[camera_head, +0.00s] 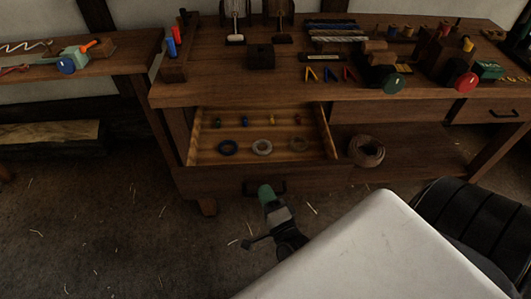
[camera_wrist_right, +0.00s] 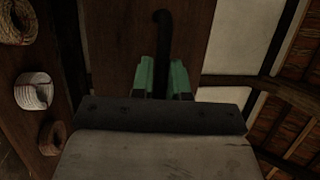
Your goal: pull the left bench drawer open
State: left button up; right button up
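The left bench drawer (camera_head: 215,181) stands pulled out of the bench, its wooden inside showing. Its dark bar handle (camera_head: 283,187) is on the drawer front. My right gripper (camera_head: 265,190), with green fingertips, is at the middle of this handle. In the right wrist view the green fingers (camera_wrist_right: 164,78) lie on both sides of the dark handle (camera_wrist_right: 163,40), which fills the gap between them; the gripper looks shut on it. My left gripper is not in view.
A rope coil (camera_head: 366,151) sits on the lower shelf to the right. Tools and spools crowd the bench top (camera_head: 220,90). The floor (camera_head: 120,230) at left is clear except for straw bits.

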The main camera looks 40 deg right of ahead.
jog(key=o, duration=0.3)
jog(key=shift+o, duration=0.2)
jog(key=b+v, duration=0.1)
jog(key=v, duration=0.9)
jog(key=shift+s, duration=0.4)
